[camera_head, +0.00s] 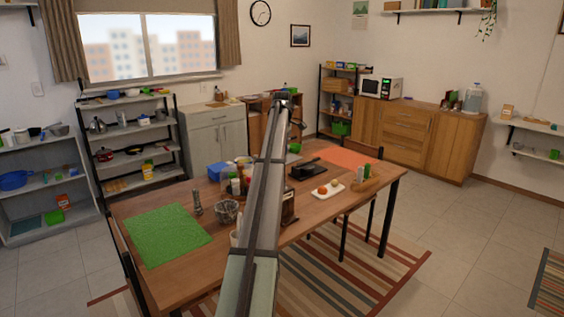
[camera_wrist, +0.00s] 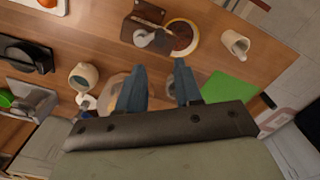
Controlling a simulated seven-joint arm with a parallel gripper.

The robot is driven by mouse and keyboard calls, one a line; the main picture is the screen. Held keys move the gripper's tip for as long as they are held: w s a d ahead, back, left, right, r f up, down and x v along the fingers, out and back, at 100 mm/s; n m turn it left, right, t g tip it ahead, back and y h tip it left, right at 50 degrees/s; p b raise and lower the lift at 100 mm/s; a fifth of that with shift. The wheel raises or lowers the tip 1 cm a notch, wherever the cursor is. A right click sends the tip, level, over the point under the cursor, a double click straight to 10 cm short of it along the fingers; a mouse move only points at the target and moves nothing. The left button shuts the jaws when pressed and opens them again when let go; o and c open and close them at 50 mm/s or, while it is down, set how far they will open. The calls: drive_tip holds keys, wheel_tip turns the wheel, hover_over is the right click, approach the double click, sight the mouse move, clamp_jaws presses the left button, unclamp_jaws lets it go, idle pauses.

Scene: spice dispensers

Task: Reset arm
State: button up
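My gripper (camera_wrist: 160,75) shows in the wrist view. Its two dark blue fingers are apart with nothing between them, so it is open and empty. It is above the wooden table (camera_wrist: 205,72), pointing down toward it. In the head view my arm rises from the bottom middle across the table (camera_head: 190,265), and I cannot make out the fingers there. Below the fingertips in the wrist view are a brown holder (camera_wrist: 138,30) and a round dish with a yellow rim (camera_wrist: 181,38). Some items near the fingers are partly hidden by them.
The table holds a green mat (camera_head: 168,238), a silver grinder (camera_head: 197,203), a glass bowl (camera_head: 228,212), a black object (camera_head: 306,170) and a white board (camera_head: 328,191) with food. A white mug (camera_wrist: 234,43) shows in the wrist view. Shelves and cabinets line the walls.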

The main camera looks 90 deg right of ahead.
drive_tip(key=shift+r, duration=0.45)
idle(0.3)
